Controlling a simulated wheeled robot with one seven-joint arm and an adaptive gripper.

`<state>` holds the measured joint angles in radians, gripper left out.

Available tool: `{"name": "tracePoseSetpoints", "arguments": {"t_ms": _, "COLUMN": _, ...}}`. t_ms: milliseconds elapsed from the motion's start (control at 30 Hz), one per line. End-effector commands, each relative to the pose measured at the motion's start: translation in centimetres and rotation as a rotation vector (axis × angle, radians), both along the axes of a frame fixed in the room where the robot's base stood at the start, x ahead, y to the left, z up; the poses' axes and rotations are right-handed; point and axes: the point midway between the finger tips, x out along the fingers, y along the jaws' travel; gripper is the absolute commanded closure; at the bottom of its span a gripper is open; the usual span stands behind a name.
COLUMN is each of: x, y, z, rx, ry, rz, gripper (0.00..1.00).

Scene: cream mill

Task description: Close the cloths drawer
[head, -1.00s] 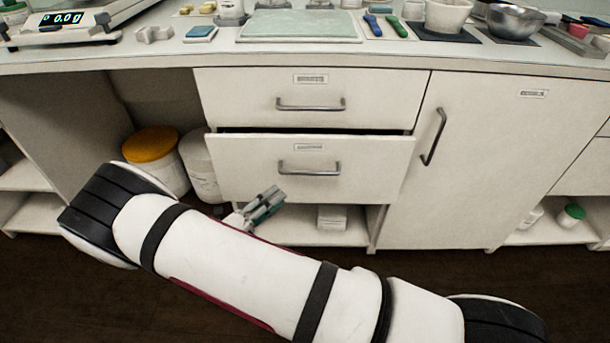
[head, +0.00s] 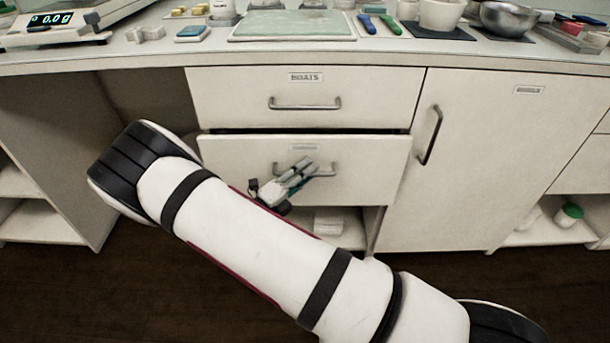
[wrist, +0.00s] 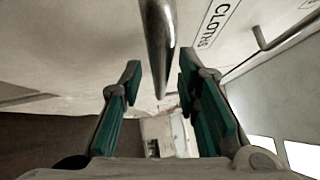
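The cloths drawer (head: 375,165) is the lower of two drawers in the head view and stands partly open, with a dark gap above its front. Its label reads CLOTHS in the wrist view. Its bar handle (head: 325,173) also shows in the wrist view (wrist: 156,45), running from the top edge down between the fingers. My gripper (head: 308,166) is in front of the drawer at the handle. In the wrist view its two green-padded fingers (wrist: 160,90) are apart, one on each side of the bar. I see no finger touching the bar.
The upper drawer (head: 240,95), labelled BOATS, is shut. A cabinet door (head: 470,170) is at the right. Below is an open shelf with a white box (head: 328,221). The countertop (head: 120,58) above holds a scale, a bowl and tools.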

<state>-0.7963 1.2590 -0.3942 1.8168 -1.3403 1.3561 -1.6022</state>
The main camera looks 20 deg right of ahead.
Motion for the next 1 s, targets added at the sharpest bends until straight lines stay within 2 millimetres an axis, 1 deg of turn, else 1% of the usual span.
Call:
{"name": "tracePoseSetpoints", "arguments": {"t_ms": 100, "x": 0.0, "y": 0.0, "z": 0.0, "rx": 0.0, "ry": 0.0, "rz": 0.0, "gripper": 0.7}}
{"name": "tracePoseSetpoints", "arguments": {"t_ms": 133, "x": 0.0, "y": 0.0, "z": 0.0, "rx": 0.0, "ry": 0.0, "rz": 0.0, "gripper": 0.72}}
{"name": "tracePoseSetpoints", "arguments": {"t_ms": 167, "x": 0.0, "y": 0.0, "z": 0.0, "rx": 0.0, "ry": 0.0, "rz": 0.0, "gripper": 0.79}}
{"name": "tracePoseSetpoints", "arguments": {"t_ms": 200, "x": 0.0, "y": 0.0, "z": 0.0, "rx": 0.0, "ry": 0.0, "rz": 0.0, "gripper": 0.88}}
{"name": "tracePoseSetpoints", "arguments": {"t_ms": 267, "x": 0.0, "y": 0.0, "z": 0.0, "rx": 0.0, "ry": 0.0, "rz": 0.0, "gripper": 1.0}}
{"name": "tracePoseSetpoints", "arguments": {"t_ms": 500, "x": 0.1, "y": 0.0, "z": 0.0, "rx": 0.002, "ry": 0.0, "rz": -0.001, "gripper": 1.0}}
{"name": "tracePoseSetpoints", "arguments": {"t_ms": 567, "x": 0.6, "y": -0.2, "z": -0.1, "rx": 0.002, "ry": -0.001, "rz": -0.002, "gripper": 1.0}}
{"name": "tracePoseSetpoints", "arguments": {"t_ms": 700, "x": 2.9, "y": -0.9, "z": -0.1, "rx": 0.005, "ry": -0.001, "rz": -0.002, "gripper": 1.0}}
{"name": "tracePoseSetpoints", "arguments": {"t_ms": 800, "x": 4.0, "y": -1.3, "z": -0.1, "rx": 0.003, "ry": -0.001, "rz": -0.001, "gripper": 1.0}}
{"name": "tracePoseSetpoints", "arguments": {"t_ms": 1000, "x": 4.4, "y": -1.3, "z": -0.1, "rx": 0.004, "ry": 0.0, "rz": 0.003, "gripper": 1.0}}
